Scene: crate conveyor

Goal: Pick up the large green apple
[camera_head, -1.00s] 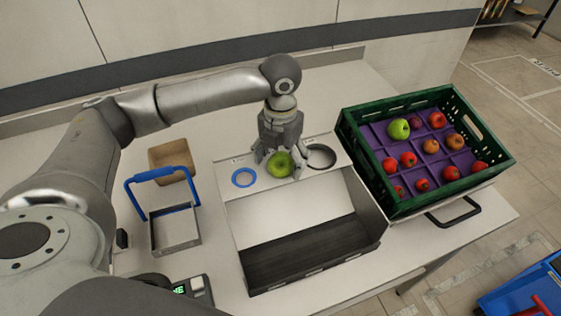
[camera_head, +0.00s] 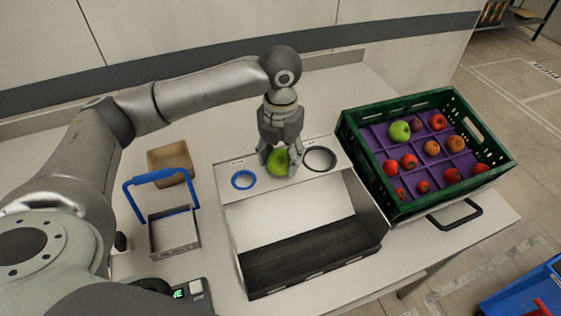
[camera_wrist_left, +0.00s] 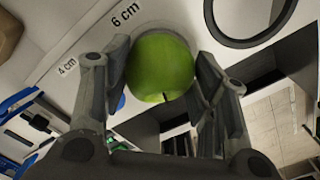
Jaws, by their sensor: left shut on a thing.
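A large green apple (camera_head: 278,161) is between the fingers of my left gripper (camera_head: 277,163), above the white top panel of the sorting station. In the left wrist view the apple (camera_wrist_left: 160,68) sits between both fingers (camera_wrist_left: 163,88), which are shut on it. The apple is beside the "6 cm" label in that view. Another green apple (camera_head: 399,131) lies in the crate at the right. My right gripper is not in view.
The green crate (camera_head: 417,207) with purple dividers holds several red and brownish fruits. A blue ring (camera_head: 243,188) and a dark ring (camera_head: 334,159) flank my left gripper. A blue-handled tray (camera_head: 199,243) and a cardboard box (camera_head: 151,168) stand left. The chute (camera_head: 310,254) is empty.

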